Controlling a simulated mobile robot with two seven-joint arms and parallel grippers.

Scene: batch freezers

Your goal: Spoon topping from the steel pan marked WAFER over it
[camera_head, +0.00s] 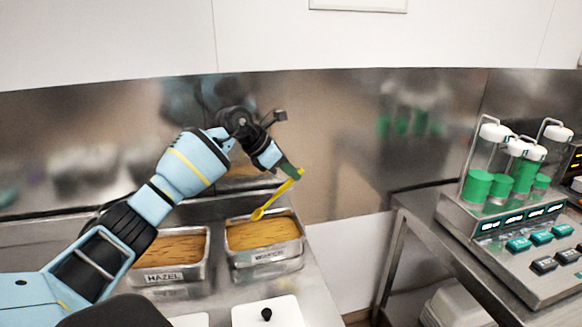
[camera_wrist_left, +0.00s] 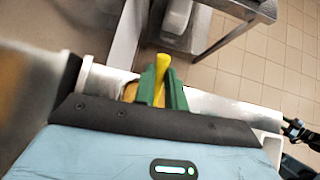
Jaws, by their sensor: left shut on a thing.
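My left gripper (camera_head: 290,172) is shut on a yellow spoon (camera_head: 278,198). Its green fingers (camera_wrist_left: 157,88) and the spoon handle (camera_wrist_left: 162,64) also show in the left wrist view. The spoon slants down to the left, its bowl low over the right-hand steel pan (camera_head: 268,259). I cannot tell whether the bowl touches the brown-orange topping (camera_head: 262,234) in that pan. The pan's front label is small and blurred, and seems to read WAFER.
A steel pan marked HAZEL (camera_head: 166,277) stands left of it. A white lid with a black knob (camera_head: 266,315) lies in front. At right, a counter carries a machine (camera_head: 520,240) with green-filled cylinders and buttons. A steel wall (camera_head: 340,140) stands close behind the pans.

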